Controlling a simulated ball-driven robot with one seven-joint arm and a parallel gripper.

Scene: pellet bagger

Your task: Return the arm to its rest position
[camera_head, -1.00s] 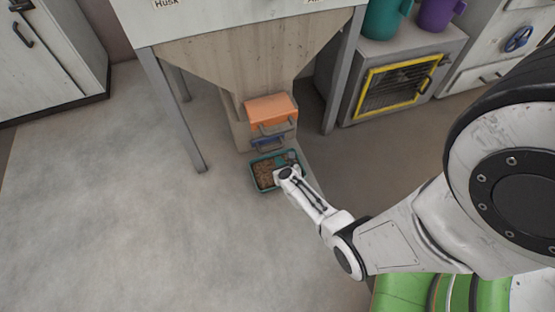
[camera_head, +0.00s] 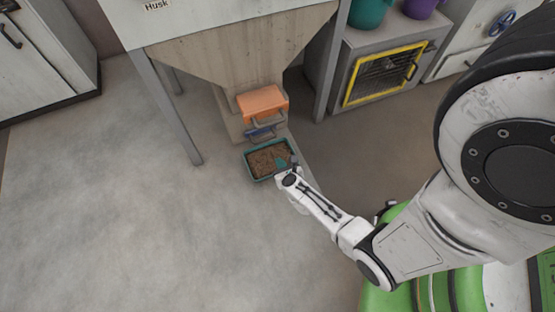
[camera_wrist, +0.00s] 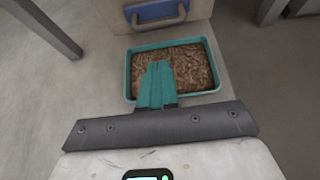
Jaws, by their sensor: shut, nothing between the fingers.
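My arm reaches out from the right in the head view. My gripper (camera_head: 284,163) is at the right-hand edge of a teal tray (camera_head: 251,174) of brown pellets (camera_head: 268,160), which stands on the floor under the hopper. In the wrist view the gripper's teal fingers (camera_wrist: 157,84) are together and empty. They overlap the near part of the tray (camera_wrist: 129,77) and hide some of the pellets (camera_wrist: 195,67). I cannot tell the exact height of the fingers above the tray.
The hopper (camera_head: 235,55) stands on grey legs (camera_head: 168,110) behind the tray. A yellow-framed cabinet (camera_head: 385,78) stands at right. The floor at left (camera_head: 90,210) is clear.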

